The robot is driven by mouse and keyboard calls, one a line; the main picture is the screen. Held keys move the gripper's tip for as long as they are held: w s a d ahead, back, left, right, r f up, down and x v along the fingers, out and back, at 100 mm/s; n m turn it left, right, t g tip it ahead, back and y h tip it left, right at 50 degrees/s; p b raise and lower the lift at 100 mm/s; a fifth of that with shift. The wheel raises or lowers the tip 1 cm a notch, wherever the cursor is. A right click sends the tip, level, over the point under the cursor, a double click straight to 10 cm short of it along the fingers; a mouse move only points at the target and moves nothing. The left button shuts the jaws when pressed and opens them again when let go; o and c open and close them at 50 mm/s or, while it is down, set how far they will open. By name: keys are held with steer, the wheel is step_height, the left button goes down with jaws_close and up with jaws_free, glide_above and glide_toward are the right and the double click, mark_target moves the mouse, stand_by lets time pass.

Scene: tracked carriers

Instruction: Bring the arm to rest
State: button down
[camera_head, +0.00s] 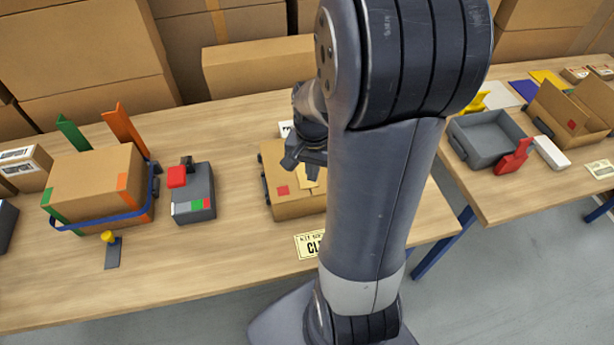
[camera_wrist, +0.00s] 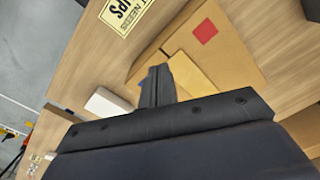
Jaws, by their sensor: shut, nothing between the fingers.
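My gripper (camera_head: 302,158) is shut and empty in the head view, partly hidden behind my own arm. It hangs above a cardboard box (camera_head: 275,190) with a red square on its side. In the wrist view the shut fingers (camera_wrist: 157,84) point toward a cardboard box (camera_wrist: 238,72) with a red square. A paler tan piece (camera_wrist: 187,68) lies at that box beyond the fingers. Whether the fingers touch the box cannot be told. My arm stands upright across the middle of the head view.
A strapped carton (camera_head: 95,183) and a grey device with a red block (camera_head: 195,195) stand left on the wooden table (camera_head: 190,270). A yellow label (camera_head: 309,245) lies at the front. A second table holds a grey tray (camera_head: 484,140), a red piece (camera_head: 513,158) and an open box (camera_head: 575,115).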

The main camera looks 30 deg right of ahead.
mark_target(312, 188)
step_height(312, 188, down, 7)
steer(key=b, duration=0.6)
steer(key=shift+f, duration=0.1)
steer(key=shift+w, duration=0.15)
